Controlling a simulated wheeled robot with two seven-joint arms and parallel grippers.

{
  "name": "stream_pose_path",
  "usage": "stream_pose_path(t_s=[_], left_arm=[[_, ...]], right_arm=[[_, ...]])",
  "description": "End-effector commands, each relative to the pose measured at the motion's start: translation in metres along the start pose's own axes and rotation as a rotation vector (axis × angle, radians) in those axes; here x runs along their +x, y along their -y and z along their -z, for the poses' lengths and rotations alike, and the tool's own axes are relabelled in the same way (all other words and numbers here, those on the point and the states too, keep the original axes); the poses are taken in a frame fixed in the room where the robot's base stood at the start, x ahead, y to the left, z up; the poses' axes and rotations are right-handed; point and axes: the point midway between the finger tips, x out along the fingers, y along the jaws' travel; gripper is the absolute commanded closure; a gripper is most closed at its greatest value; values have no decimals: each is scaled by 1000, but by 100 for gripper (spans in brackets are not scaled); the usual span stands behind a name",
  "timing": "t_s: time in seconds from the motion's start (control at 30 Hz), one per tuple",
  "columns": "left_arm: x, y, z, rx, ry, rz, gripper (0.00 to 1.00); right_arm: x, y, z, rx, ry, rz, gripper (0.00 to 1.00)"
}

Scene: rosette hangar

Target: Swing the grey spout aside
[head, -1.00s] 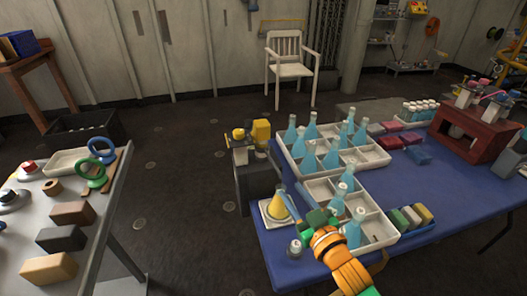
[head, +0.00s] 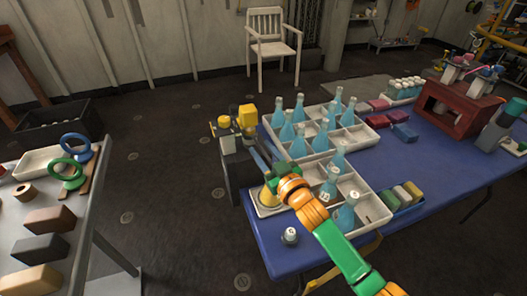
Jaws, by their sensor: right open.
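A machine with yellow parts (head: 240,118) stands on a dark stand beyond the left edge of the blue table. A slim grey piece by its right side is the likeliest spout, but it is too small and crowded to tell apart for sure. My right gripper (head: 264,162) reaches in on the orange and green arm, with its jaws open and empty close to the machine's right side. I cannot tell whether it touches the grey piece. My left gripper is not in view.
White divided crates (head: 368,212) with blue bottles stand just right of my arm. A yellow cone (head: 266,197) on a white tray is partly behind the arm. A small white-capped item (head: 290,236) stands at the blue table's (head: 300,262) front. Floor between the tables is clear.

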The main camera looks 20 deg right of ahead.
Motion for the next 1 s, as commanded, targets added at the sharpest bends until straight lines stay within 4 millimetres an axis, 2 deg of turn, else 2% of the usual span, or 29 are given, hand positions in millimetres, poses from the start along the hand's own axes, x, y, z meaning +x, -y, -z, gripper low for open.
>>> stream_pose_path(t_s=[0.03, 0.17, 0.2, 1.0], left_arm=[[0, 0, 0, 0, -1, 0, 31], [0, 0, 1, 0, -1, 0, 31], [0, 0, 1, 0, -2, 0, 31], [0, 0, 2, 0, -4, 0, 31]], right_arm=[[0, 0, 0, 0, 0, 0, 62], [0, 0, 0, 0, 0, 0, 97], [0, 0, 0, 0, 0, 0, 100], [0, 0, 0, 0, 1, 0, 100]])
